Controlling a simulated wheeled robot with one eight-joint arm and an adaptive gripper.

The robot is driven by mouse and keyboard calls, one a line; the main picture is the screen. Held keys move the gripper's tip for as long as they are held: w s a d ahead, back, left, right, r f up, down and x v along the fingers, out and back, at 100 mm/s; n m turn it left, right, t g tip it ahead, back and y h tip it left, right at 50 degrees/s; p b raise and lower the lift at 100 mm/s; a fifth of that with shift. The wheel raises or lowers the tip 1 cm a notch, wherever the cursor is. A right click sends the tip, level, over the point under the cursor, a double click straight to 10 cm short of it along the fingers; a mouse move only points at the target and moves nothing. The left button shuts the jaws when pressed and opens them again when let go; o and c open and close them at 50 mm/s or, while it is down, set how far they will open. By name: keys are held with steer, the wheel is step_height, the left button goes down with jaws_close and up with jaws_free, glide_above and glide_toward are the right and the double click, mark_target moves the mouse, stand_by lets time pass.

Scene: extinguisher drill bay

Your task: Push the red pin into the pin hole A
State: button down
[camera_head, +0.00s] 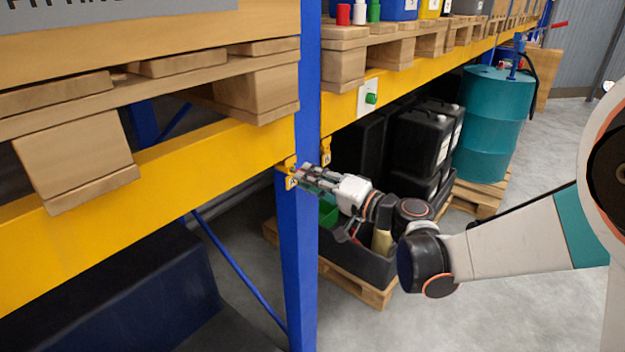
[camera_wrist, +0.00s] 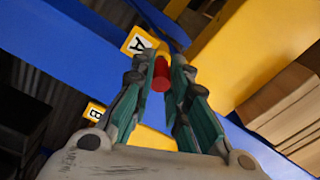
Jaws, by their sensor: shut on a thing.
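The red pin (camera_wrist: 160,80) is between the fingertips of my gripper (camera_wrist: 162,66) in the wrist view. My gripper is shut on it. The pin's far end meets a yellow part beside the label A plate (camera_wrist: 138,42). The pin hole A itself is hidden, so I cannot tell how far in the pin sits. In the head view my gripper (camera_head: 304,177) is at the blue upright, close to the label A plate (camera_head: 291,184); the pin is not clearly visible there. The label B plate (camera_wrist: 95,111) is lower left in the wrist view.
The blue upright (camera_head: 297,250) and yellow beam (camera_head: 190,185) stand close to my gripper. A second yellow bracket (camera_head: 325,150) is just right of the upright. Wooden pallets (camera_head: 75,160) rest above. Black canisters (camera_head: 422,140) and a teal drum (camera_head: 493,120) stand behind.

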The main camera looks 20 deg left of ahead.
steer(key=shift+x, duration=0.8)
stand_by(0.7)
steer(key=c, duration=1.5)
jaws_free()
steer(key=shift+o, duration=0.2)
steer(key=shift+d, duration=0.1)
steer(key=v, duration=0.8)
steer(key=shift+s+d+b, duration=0.2)
steer(key=shift+d+b, duration=0.15)
steer(key=shift+b, duration=0.05)
steer(key=s+d+f+h, duration=0.2)
steer(key=s+d+h, duration=0.3)
steer(key=d, duration=0.6)
steer(key=s+d+f+h, duration=0.2)
steer(key=s+d+h, duration=0.4)
steer(key=s+d, duration=0.3)
steer(key=s+d+f+h, duration=0.2)
steer(key=s+d+h, duration=0.3)
steer(key=d, duration=0.8)
steer(key=s, duration=0.2)
steer(key=shift+s+h, duration=0.3)
steer(key=shift+s, duration=0.1)
